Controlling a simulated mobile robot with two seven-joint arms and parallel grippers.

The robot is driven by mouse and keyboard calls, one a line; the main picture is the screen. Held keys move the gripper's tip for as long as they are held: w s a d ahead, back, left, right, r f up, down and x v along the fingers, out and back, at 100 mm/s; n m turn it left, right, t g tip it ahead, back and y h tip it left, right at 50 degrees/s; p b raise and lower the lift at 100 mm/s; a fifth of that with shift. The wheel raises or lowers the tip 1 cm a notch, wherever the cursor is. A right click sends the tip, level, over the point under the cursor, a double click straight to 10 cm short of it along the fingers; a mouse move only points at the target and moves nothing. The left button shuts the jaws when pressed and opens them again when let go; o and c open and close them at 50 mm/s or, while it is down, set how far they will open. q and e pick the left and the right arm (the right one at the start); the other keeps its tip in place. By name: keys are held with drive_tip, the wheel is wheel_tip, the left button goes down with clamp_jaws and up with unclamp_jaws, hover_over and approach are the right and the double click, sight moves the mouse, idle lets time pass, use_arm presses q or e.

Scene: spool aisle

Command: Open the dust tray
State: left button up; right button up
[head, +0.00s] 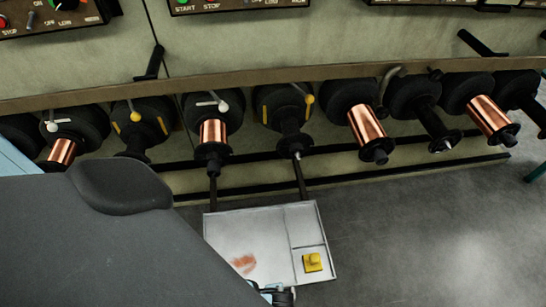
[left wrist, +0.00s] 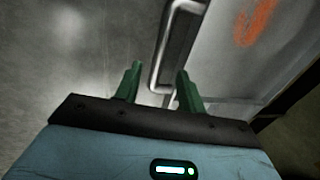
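The dust tray (head: 250,222) is a flat grey metal tray. It stands out from the machine front on two dark rails, low over the floor, in the head view. A rust-coloured smear and a yellow block (head: 312,262) are in it. Its bar handle (left wrist: 172,50) shows in the left wrist view. My left gripper (left wrist: 160,84) is at the tray's front edge, its two green fingers apart with the handle between them. A gap shows beside the handle, so it is not clamped. In the head view my arm hides the tray's lower left part. My right gripper is not clearly seen.
A row of dark spool holders, several with copper spools (head: 367,124), runs along the machine above the tray. Control panels (head: 240,5) are at the top. A green piece (head: 536,172) at the right edge is unclear.

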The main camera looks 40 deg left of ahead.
use_arm(q)
drive_tip(key=r, duration=0.1)
drive_tip(key=r+p, duration=0.1)
drive_tip(key=shift+s+d+r, duration=0.15)
drive_tip(key=shift+d+r, duration=0.05)
drive_tip(key=shift+r, duration=0.15)
use_arm(e)
drive_tip(key=shift+w+r, duration=0.3)
drive_tip(key=shift+r, duration=0.55)
drive_tip(key=shift+w, duration=0.3)
use_arm(q)
drive_tip(key=shift+s, duration=0.1)
